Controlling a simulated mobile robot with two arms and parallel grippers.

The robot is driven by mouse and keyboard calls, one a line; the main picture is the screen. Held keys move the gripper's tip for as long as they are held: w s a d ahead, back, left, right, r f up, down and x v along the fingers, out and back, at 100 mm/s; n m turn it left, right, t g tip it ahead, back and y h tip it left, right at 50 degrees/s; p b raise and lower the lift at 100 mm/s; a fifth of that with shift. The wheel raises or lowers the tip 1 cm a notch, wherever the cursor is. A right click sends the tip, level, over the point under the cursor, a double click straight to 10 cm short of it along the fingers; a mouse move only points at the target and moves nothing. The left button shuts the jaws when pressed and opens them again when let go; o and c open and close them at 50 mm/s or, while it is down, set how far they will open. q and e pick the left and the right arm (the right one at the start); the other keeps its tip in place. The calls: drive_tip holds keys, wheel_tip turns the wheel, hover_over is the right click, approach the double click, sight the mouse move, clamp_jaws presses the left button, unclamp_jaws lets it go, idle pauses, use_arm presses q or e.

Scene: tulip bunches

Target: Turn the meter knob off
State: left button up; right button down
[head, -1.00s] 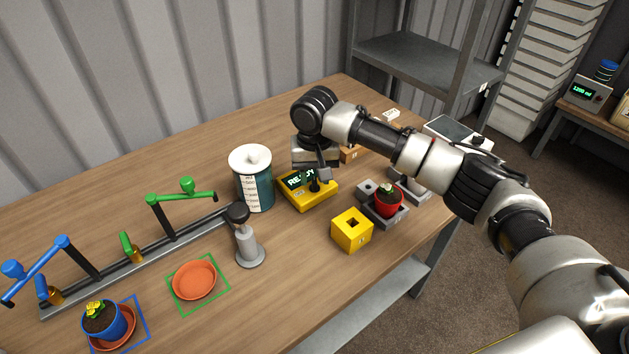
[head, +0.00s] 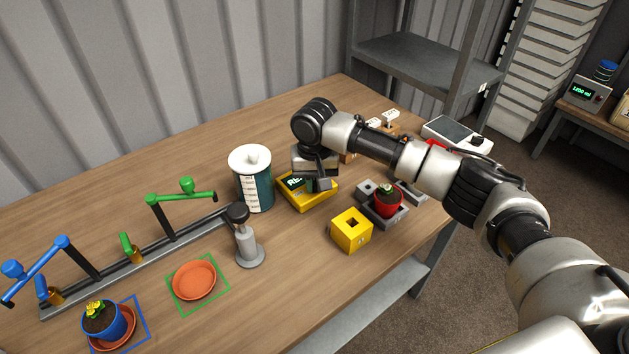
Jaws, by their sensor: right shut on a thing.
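The yellow meter (head: 299,204) sits near the middle of the table, with a dark screen (head: 292,184) showing green letters, partly covered by my gripper. My right gripper (head: 321,184) points down over the meter and is shut on its knob. The knob is hidden behind the fingers, so its angle does not show. My left gripper is not in view.
A white-topped teal container (head: 255,180) stands just left of the meter. A yellow block (head: 351,231) and a red pot (head: 389,204) on a grey base stand to the right. A grey post (head: 248,246), a terracotta saucer (head: 194,280) and a blue pot (head: 108,320) stand at the front left.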

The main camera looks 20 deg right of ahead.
drive_tip(key=shift+r+p, duration=0.15)
drive_tip(key=shift+p, duration=0.25)
drive_tip(key=n+p, duration=0.5)
drive_tip(key=p, duration=0.1)
drive_tip(key=shift+d+r+n+p, duration=0.1)
drive_tip(key=shift+d+n+p, duration=0.1)
drive_tip(key=shift+n+p, duration=0.2)
drive_tip(key=n+p, duration=0.2)
drive_tip(key=n, duration=0.1)
drive_tip(key=shift+w+d, duration=0.1)
drive_tip(key=shift+d, duration=0.05)
drive_tip(key=shift+w+f+n+p, duration=0.15)
drive_tip(key=shift+n+p, duration=0.45)
drive_tip(key=shift+n, duration=1.2)
drive_tip(key=c, duration=1.2)
unclamp_jaws()
drive_tip(key=shift+f, duration=0.1)
drive_tip(key=shift+o, duration=0.2)
